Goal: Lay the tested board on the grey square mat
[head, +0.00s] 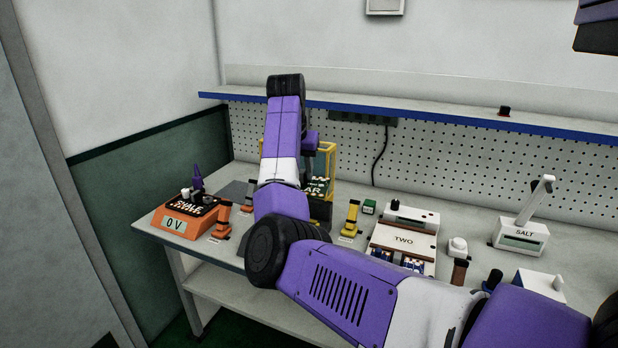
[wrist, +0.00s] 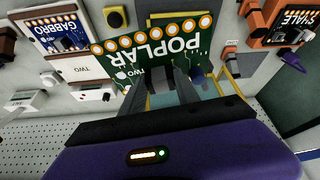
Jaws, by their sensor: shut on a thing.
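In the head view my arm hides most of the gripper, and part of the board (head: 318,186) shows just right of the arm, in front of a yellow-framed stand. A dark grey mat (head: 235,191) lies flat on the bench left of my arm, partly hidden by it. The board is to the right of the mat in the head view. I cannot tell its exact height above the bench.
An orange tester (head: 177,223) with the SHALE board stands left of the mat. The yellow-framed stand (head: 328,150) is behind my gripper. A white fixture marked TWO (head: 404,240) and the white SALT device (head: 521,236) stand to the right. Small orange and yellow clamp-like pieces stand nearby.

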